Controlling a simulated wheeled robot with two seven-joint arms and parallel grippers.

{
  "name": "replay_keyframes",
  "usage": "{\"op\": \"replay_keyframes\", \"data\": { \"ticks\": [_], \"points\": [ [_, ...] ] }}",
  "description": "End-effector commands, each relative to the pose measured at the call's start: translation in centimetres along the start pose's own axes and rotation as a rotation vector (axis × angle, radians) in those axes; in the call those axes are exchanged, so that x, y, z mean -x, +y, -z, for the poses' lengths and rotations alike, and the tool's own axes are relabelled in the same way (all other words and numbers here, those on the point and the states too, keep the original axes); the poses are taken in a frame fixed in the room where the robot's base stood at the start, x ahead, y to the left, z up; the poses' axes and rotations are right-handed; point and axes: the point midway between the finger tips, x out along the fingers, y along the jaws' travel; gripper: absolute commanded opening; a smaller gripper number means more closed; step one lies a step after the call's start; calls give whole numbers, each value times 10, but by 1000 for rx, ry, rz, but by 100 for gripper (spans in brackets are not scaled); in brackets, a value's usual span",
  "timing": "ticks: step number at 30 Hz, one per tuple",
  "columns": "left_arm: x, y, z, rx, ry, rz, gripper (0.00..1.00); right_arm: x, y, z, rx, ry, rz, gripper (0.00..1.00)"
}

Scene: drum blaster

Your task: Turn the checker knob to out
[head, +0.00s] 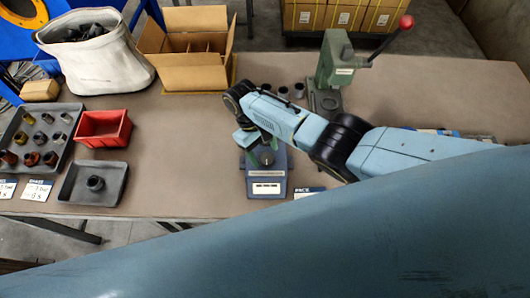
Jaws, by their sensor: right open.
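The checker (268,187) is a small blue-grey box with a white label on its front, standing near the table's front edge at the middle of the head view. My right gripper (262,153) is over the top of the checker, its green fingers apart and pointing down. The knob (266,158) on the checker's top shows only in part between the fingers. I cannot tell whether the fingers touch it or which way it points. My left gripper is not in view.
A green press (334,62) with a red-tipped lever stands behind my right arm, with several grey cups (283,92) beside it. An open cardboard box (187,72), a white bag (105,62), a red bin (103,128) and grey trays (93,198) stand left. The table (190,140) is clear left of the checker.

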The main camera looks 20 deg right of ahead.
Motion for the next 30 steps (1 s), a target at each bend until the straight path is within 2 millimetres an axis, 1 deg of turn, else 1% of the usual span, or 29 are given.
{"op": "replay_keyframes", "data": {
  "ticks": [1, 9, 12, 15, 18, 21, 30],
  "points": [
    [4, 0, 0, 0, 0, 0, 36, 13, 0, 0, 0, 6, -1, 63],
    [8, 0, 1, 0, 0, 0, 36, 73, 0, 1, 1, 5, -1, 63],
    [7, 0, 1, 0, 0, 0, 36, 92, 0, 1, 0, 5, -2, 63],
    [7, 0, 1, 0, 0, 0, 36, 104, 0, 1, 0, 4, -1, 63],
    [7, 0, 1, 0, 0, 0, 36, 113, 0, 0, 0, 2, -1, 63],
    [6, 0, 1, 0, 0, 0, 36, 116, 0, 0, 0, 2, -1, 63],
    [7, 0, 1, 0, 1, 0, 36, 116, 0, 0, 0, 2, -1, 63]
  ]
}}
